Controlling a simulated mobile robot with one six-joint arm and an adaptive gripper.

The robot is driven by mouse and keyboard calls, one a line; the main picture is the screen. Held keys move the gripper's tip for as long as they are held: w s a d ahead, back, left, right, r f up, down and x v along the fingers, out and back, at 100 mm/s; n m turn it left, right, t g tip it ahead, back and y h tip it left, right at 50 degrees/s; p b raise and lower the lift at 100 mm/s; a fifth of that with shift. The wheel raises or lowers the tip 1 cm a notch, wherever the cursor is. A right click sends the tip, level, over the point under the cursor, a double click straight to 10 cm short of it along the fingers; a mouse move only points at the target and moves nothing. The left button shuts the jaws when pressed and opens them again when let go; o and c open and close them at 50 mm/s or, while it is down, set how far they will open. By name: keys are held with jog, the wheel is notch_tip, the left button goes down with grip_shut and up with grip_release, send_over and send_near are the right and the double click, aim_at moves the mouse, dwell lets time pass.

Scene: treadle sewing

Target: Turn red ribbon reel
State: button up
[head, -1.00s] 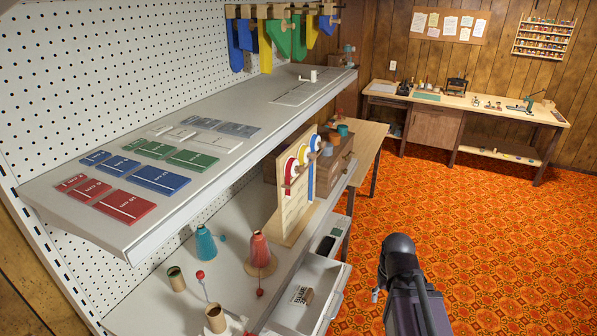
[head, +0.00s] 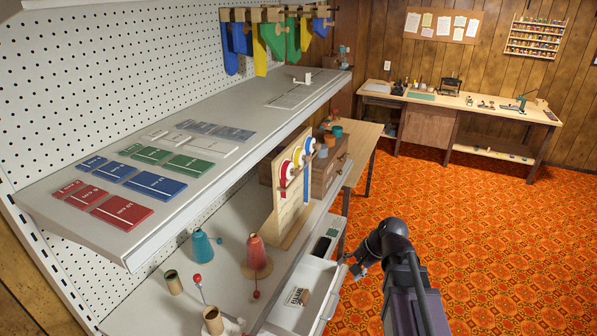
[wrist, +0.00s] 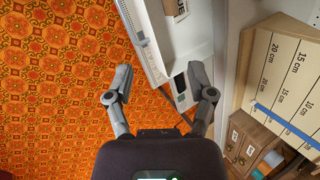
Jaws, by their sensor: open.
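The red ribbon reel (head: 285,174) is the nearest of the reels on an upright wooden board on the lower shelf, with red ribbon hanging from it. A yellow reel (head: 298,156) and a blue reel (head: 309,146) sit beyond it. My gripper (head: 358,268) is low over the floor, to the right of the board and apart from it. In the wrist view my gripper (wrist: 160,95) has its fingers spread with nothing between them. The board (wrist: 277,75), marked in cm, stands at the right there with a blue ribbon strip; the red reel is not visible in it.
An open drawer (head: 326,308) juts out below the board, close to my gripper. A red thread cone (head: 256,253) and a teal cone (head: 202,245) stand left of the board. The upper shelf (head: 240,135) overhangs them. The carpeted floor (head: 450,220) at right is clear.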

jog(key=w+a+r+m+t+y+p, duration=0.1)
jog(key=w+a+r+m+t+y, duration=0.1)
jog(key=w+a+r+m+y, duration=0.4)
jog(key=m+t+y+p, duration=0.1)
jog(key=m+t+y, duration=0.3)
jog(key=m, duration=0.6)
send_near(297, 173)
jog(key=d+f+g+y, duration=0.1)
jog(key=d, duration=0.3)
jog(key=shift+w+a+f, duration=0.1)
jog(key=shift+w+f, duration=0.05)
jog(key=shift+w, duration=0.2)
jog(key=shift+a, duration=0.1)
jog(key=shift+x, duration=6.75)
grip_shut()
